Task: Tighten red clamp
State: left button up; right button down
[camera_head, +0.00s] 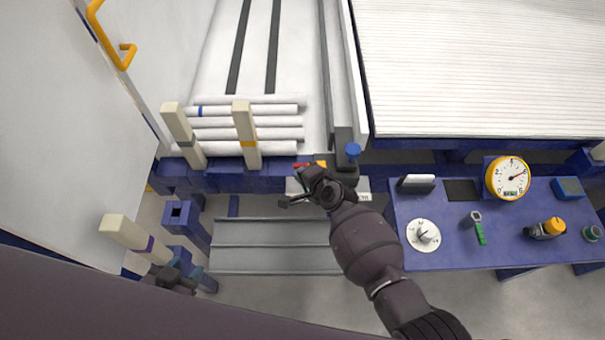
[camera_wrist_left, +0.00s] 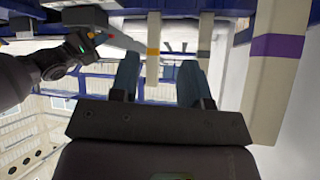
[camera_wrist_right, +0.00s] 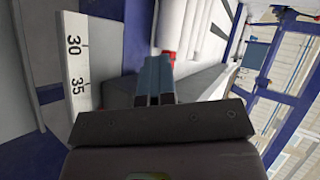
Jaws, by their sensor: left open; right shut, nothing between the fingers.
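The red clamp (camera_head: 302,165) shows as a small red piece at the rack's front edge, beside the right end of the white pipes. In the right wrist view the red part (camera_wrist_right: 169,56) lies just beyond my right fingertips, partly hidden by them; I cannot tell whether they touch. My right gripper (camera_wrist_right: 154,75) is shut and empty, and its hand (camera_head: 315,183) covers part of the clamp area in the head view. My left gripper (camera_head: 178,277) is low at the left, far from the clamp. Its fingers (camera_wrist_left: 159,75) are apart with nothing between them.
White pipes (camera_head: 248,134) lie stacked behind cream posts (camera_head: 245,130). A purple-banded post (camera_head: 135,238) stands near my left gripper. A ruler (camera_wrist_right: 76,60) is left of my right fingers. A blue bench (camera_head: 450,249) with a dial gauge (camera_head: 508,178) and tools is right.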

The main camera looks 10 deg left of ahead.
jog(key=shift+w+r, duration=0.25)
jog(key=shift+r, duration=0.15)
jog(key=shift+s+d+r+p, duration=0.1)
jog(key=shift+d+r+p, duration=0.15)
jog(key=shift+r+p, duration=0.1)
pick_arm(q)
jog(key=shift+w+r+p, duration=0.1)
jog(key=shift+r+p, duration=1.65)
pick_arm(e)
jog(key=f+v, duration=0.1)
jog(key=v, duration=0.9)
jog(key=shift+s, duration=0.4)
